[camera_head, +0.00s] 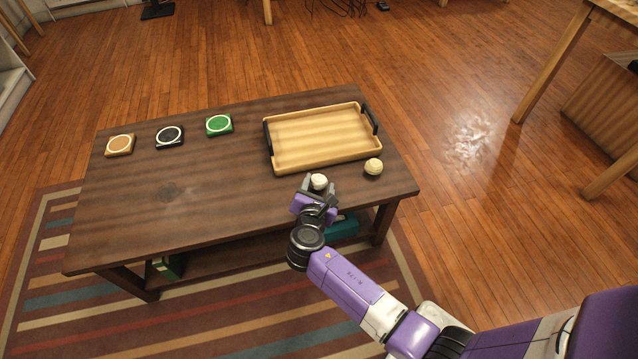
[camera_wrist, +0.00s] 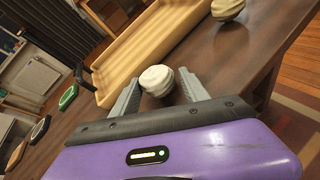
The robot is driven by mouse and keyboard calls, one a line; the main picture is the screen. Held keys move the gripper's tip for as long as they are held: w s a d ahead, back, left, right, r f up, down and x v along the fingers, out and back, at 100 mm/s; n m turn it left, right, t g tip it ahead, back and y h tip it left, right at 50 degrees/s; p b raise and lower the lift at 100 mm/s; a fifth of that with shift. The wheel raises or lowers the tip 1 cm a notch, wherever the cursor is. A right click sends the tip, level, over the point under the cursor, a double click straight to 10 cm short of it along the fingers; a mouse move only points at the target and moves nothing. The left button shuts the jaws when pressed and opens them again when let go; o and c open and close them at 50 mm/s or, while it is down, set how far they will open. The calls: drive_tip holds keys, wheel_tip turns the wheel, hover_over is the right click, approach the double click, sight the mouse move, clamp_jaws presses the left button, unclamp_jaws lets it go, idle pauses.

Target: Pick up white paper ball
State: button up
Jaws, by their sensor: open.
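A white paper ball (camera_head: 319,182) lies on the dark wooden table (camera_head: 225,190) near its front edge. In the wrist view this white ball (camera_wrist: 157,80) sits between the two fingertips of my gripper. My gripper (camera_head: 318,188) is open around the ball, with a finger on each side; I cannot tell whether either finger touches it. My gripper also shows in the wrist view (camera_wrist: 160,92). A second, cream-yellow crumpled ball (camera_head: 373,167) lies on the table to the right; it also shows in the wrist view (camera_wrist: 228,9).
A wooden tray (camera_head: 325,160) with black handles lies empty behind the balls. Orange (camera_head: 120,145), black (camera_head: 170,137) and green (camera_head: 219,125) square pieces with round tops sit along the table's back left.

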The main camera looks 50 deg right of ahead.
drive_tip(key=c, duration=1)
drive_tip(key=shift+r, duration=0.1)
